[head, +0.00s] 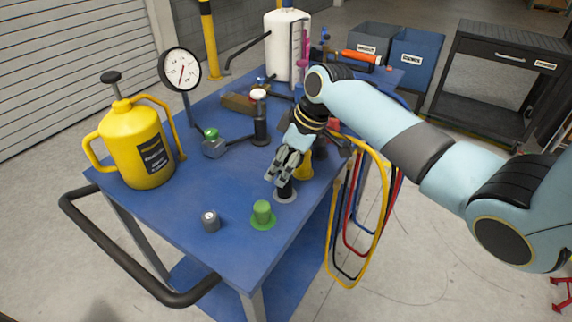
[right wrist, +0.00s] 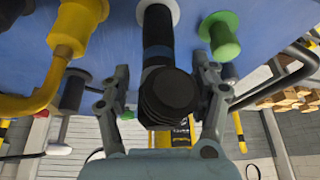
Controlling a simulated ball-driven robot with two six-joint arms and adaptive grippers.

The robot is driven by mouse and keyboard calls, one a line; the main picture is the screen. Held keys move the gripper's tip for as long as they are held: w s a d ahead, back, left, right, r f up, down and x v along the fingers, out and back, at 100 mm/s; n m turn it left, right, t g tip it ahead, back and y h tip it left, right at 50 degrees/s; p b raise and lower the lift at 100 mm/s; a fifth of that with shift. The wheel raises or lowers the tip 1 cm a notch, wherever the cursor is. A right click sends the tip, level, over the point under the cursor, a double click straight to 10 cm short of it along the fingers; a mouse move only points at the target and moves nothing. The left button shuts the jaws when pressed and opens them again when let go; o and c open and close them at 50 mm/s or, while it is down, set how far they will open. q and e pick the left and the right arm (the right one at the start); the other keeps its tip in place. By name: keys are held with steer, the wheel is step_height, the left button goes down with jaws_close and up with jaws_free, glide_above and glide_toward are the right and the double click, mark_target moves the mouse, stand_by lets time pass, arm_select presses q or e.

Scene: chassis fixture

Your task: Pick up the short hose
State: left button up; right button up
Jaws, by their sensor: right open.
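A short black upright piece, which appears to be the short hose (head: 285,189), stands on a pale ring on the blue cart top. In the right wrist view the black piece (right wrist: 160,75) shows a dark blue band and a wide black end towards the camera. My right gripper (head: 283,172) is over it in the head view and hides its upper part. In the right wrist view my right gripper (right wrist: 167,85) is open, with one finger on each side of the black piece. I cannot tell whether the fingers touch it. My left gripper is not in view.
A green peg (head: 263,213) and a small grey cylinder (head: 210,221) stand near the cart's front edge. A yellow fitting (right wrist: 78,28) stands close beside the gripper. A yellow jug (head: 147,150) and gauge (head: 181,70) are at left. Coloured hoses (head: 378,200) hang at right.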

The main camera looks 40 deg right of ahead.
steer(key=c, duration=0.3)
jaws_close()
steer(key=shift+d+r, duration=0.1)
steer(key=shift+r, duration=0.4)
steer(key=v, duration=0.2)
steer(key=b+v, duration=0.1)
steer(key=shift+w+r, duration=0.15)
steer(key=shift+r, duration=0.25)
steer(key=s+d+r+b, duration=0.1)
steer(key=s+d+r, duration=0.5)
steer(key=s+d, duration=0.1)
steer(key=shift+s+d+r, duration=0.15)
steer(key=shift+d+r, duration=0.1)
steer(key=shift+d, duration=0.2)
